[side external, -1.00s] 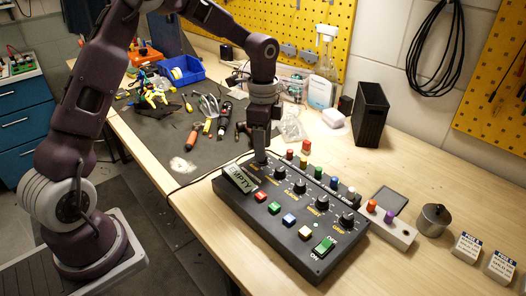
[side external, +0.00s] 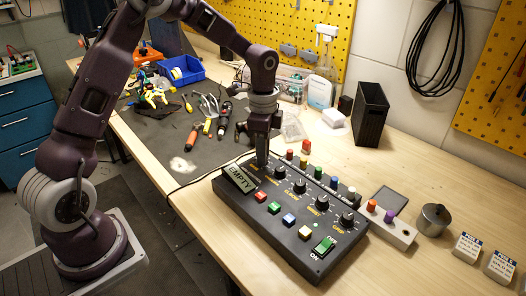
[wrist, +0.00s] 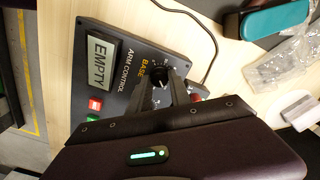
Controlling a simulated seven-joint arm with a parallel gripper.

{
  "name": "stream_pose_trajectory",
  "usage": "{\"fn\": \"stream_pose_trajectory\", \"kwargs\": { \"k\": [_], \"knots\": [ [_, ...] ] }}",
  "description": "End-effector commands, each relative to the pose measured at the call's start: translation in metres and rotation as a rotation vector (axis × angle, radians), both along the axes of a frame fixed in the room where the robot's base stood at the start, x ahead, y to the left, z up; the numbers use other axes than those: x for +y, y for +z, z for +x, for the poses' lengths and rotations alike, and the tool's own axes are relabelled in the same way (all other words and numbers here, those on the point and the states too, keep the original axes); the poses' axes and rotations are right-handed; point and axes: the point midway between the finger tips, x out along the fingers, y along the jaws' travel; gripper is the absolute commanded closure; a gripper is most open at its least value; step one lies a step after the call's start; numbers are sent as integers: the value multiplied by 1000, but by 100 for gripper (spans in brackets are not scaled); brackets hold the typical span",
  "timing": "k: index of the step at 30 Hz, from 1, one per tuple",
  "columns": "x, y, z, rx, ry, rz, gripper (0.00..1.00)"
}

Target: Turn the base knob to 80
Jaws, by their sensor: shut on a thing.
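The black control box (side external: 243,209) sits on the bench, with an display reading EMPTY (side external: 240,179) at its left end. The display also shows in the wrist view (wrist: 102,58), beside the labels BASE and ARM CONTROL. The base knob (wrist: 159,76) is black and stands near the BASE label. My gripper (side external: 262,161) points down at the box's far left corner. In the wrist view its fingers (wrist: 164,80) are shut on the base knob, one on each side. The fingers hide part of the knob and its scale, so its setting is not readable.
Other black knobs (side external: 299,187) run along the box to the right, with coloured buttons (side external: 274,208) and a green switch (side external: 324,245) in front. Behind stands a strip with coloured caps (side external: 333,183). A cable (wrist: 213,50) curves past the box. Tools lie on the dark mat.

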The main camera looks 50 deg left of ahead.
Motion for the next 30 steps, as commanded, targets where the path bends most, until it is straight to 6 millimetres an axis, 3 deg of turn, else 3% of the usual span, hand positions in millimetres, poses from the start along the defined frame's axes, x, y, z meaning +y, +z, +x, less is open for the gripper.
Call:
{"fn": "stream_pose_trajectory", "kwargs": {
  "k": [8, 30],
  "knots": [
    [0, 1, 0, 0, 157, 2, 100],
    [1, 1, 1, -1, 813, 1, 100]
  ]
}}
